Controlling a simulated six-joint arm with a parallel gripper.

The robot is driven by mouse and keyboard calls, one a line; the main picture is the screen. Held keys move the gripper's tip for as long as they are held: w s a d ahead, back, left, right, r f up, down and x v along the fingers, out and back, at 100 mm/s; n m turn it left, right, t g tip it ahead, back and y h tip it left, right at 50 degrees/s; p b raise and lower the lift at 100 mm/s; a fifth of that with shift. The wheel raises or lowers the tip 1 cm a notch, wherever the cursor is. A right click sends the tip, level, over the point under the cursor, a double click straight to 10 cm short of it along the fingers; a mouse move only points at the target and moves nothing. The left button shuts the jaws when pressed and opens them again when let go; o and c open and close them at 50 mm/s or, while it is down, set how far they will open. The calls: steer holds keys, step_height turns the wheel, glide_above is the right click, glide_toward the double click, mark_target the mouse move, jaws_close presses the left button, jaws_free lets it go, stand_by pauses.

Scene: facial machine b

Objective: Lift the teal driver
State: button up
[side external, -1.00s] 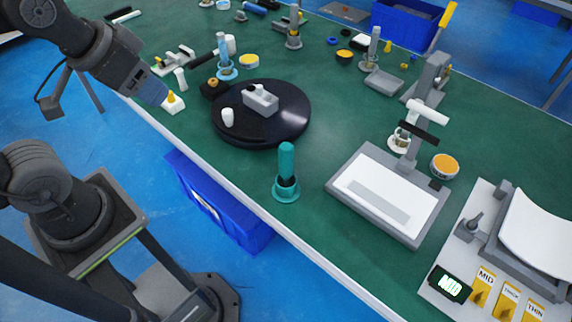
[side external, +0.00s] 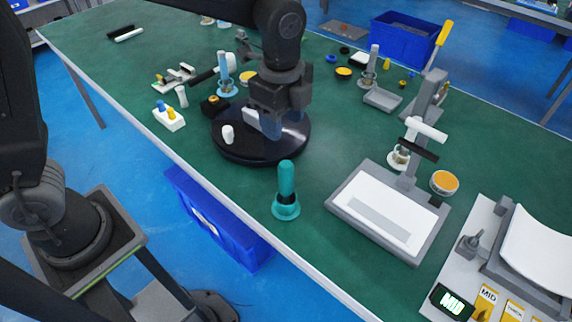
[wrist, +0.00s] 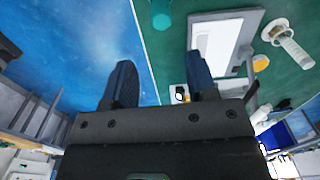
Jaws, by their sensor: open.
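The teal driver (side external: 286,182) stands upright in a round teal base near the front edge of the green table. Its teal shape also shows at the top of the wrist view (wrist: 161,20). My gripper (side external: 270,124) points down over the black round turntable (side external: 240,153), behind and left of the driver in the side view. In the wrist view my gripper (wrist: 160,78) has its two blue fingers apart with nothing between them. The gripper is clear of the driver. My arm hides part of the turntable.
A grey block (side external: 254,119) and a white cup (side external: 228,134) sit on the turntable. A grey-framed white panel (side external: 385,205) lies right of the driver, with a post and white handle behind it. The table strip around the driver is clear.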

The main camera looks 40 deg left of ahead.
mark_target(286, 163)
steer(key=shift+w+d+f, duration=0.1)
steer(key=shift+d+f, duration=0.05)
steer(key=shift+f, duration=2.5)
steer(key=shift+w+d+f, duration=0.1)
steer(key=shift+f, duration=2.5)
steer(key=c, duration=0.6)
steer(key=shift+c, duration=0.3)
